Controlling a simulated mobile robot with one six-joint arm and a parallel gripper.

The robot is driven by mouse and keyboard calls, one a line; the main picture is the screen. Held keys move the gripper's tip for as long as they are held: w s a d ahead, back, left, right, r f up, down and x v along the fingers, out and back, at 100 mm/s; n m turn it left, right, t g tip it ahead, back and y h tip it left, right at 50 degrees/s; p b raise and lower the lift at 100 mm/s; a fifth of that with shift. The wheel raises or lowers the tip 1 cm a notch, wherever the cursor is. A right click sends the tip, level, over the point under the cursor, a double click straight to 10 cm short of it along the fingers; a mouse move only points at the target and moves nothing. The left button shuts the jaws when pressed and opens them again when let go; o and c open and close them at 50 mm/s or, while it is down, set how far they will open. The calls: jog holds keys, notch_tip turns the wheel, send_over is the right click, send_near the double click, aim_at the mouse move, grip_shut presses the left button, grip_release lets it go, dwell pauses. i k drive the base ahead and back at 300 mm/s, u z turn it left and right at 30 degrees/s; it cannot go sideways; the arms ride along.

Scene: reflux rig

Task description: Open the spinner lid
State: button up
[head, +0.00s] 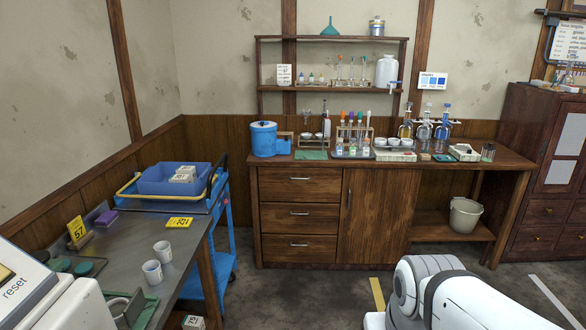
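A round blue drum-like device (264,140) with a closed blue top stands on the left end of the wooden bench. It may be the spinner, but no label on it tells. A white machine (28,285) with a "reset" panel is cut off at the lower left; I cannot tell whether it is the spinner, and no open lid shows on it. My white arm shows at the lower right, but my gripper is out of view.
The wooden bench (300,216) holds racks, bottles and dishes. A grey table (135,250) at left carries two white cups (157,262) and yellow tags. A blue cart (225,240) with a blue bin (160,182) stands behind it. Floor between is clear.

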aim_at(261, 126)
jog(key=z, duration=0.05)
jog(key=i, duration=3.65)
jog(key=u, duration=0.65)
